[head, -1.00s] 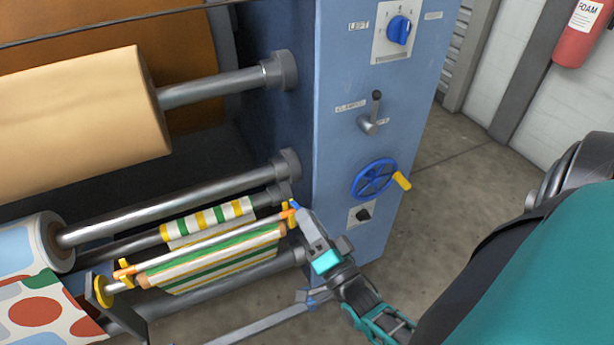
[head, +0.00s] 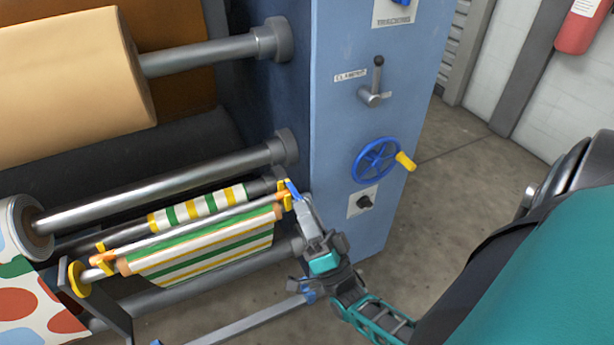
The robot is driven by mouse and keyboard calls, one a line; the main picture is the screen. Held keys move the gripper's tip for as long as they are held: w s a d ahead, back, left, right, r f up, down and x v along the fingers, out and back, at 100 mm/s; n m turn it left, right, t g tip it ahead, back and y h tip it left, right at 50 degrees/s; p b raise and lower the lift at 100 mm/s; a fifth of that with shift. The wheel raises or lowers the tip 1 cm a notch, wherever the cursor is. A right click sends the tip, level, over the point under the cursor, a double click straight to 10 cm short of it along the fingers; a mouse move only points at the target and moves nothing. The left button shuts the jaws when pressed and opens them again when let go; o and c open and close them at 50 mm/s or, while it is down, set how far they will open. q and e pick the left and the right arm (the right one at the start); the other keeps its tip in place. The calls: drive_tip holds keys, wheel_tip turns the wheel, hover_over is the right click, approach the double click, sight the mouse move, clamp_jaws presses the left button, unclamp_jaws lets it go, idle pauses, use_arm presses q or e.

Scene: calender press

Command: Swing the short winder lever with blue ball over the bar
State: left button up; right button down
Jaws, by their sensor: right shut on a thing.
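The striped roll (head: 205,245) with its white, green and yellow web sits on the winder bar (head: 190,228), which has yellow collars near its ends. My right gripper (head: 293,190) is at the bar's right end, beside the yellow collar (head: 284,196). It is shut on the short winder lever; a small blue part shows at its fingertips, and I cannot tell how much of it is the blue ball. The fingers hide most of the lever. My left gripper is out of view.
The blue machine cabinet (head: 335,130) stands just beyond my gripper, with a blue handwheel (head: 377,160), a clamp lever (head: 374,92) and a black knob (head: 364,202). A grey bar (head: 245,325) with a blue end lies below. Open floor is to the right.

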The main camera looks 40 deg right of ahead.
drive_tip(key=shift+w, duration=0.1)
drive_tip(key=c, duration=1.1)
unclamp_jaws()
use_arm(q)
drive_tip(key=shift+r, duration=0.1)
use_arm(e)
drive_tip(key=shift+a+f, duration=0.1)
drive_tip(key=shift+f, duration=0.05)
